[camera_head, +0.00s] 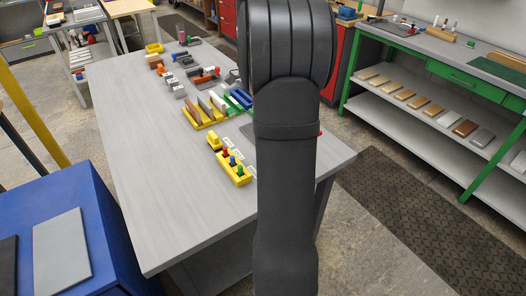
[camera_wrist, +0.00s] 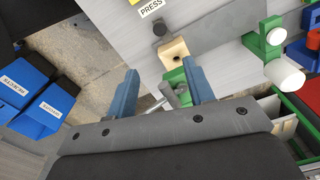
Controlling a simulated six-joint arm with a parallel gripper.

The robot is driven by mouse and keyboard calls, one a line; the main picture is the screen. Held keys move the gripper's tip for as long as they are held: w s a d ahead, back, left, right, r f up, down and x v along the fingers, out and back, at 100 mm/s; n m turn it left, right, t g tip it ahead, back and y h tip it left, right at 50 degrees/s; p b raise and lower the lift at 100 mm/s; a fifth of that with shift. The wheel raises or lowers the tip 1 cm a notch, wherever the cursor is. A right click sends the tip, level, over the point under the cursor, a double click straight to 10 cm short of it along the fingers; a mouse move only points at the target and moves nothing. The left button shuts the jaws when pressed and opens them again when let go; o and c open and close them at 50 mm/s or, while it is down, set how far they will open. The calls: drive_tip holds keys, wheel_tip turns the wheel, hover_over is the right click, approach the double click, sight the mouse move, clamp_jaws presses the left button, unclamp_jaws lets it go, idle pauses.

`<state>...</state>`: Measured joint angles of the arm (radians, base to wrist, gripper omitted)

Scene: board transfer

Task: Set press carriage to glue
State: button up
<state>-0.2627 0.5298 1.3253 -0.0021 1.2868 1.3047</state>
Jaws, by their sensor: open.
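My gripper (camera_wrist: 161,84) is open in the wrist view, its two blue fingers spread apart. A silver lever or pin (camera_wrist: 168,97) with a green part shows between the fingers; I cannot tell if either finger touches it. A "PRESS" label (camera_wrist: 151,8) lies on the grey surface above. Near it are a grey rail (camera_wrist: 215,37) and a cream block with a dark hole (camera_wrist: 174,50). A green bracket (camera_wrist: 268,40) and a white round knob (camera_wrist: 285,77) stand to the right. I cannot tell which part is the carriage. No glue mark is readable. My arm hides the gripper in the head view.
The grey worktable (camera_head: 165,190) carries yellow holders with boards (camera_head: 203,111) and a yellow block with coloured pegs (camera_head: 234,166). Its front left is clear. Labelled blue bins (camera_wrist: 42,103) lie left in the wrist view. A green-framed bench (camera_head: 440,75) stands right.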

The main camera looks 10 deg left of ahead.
wheel_tip(320, 180, down, 17)
idle(0.4)
clamp_jaws()
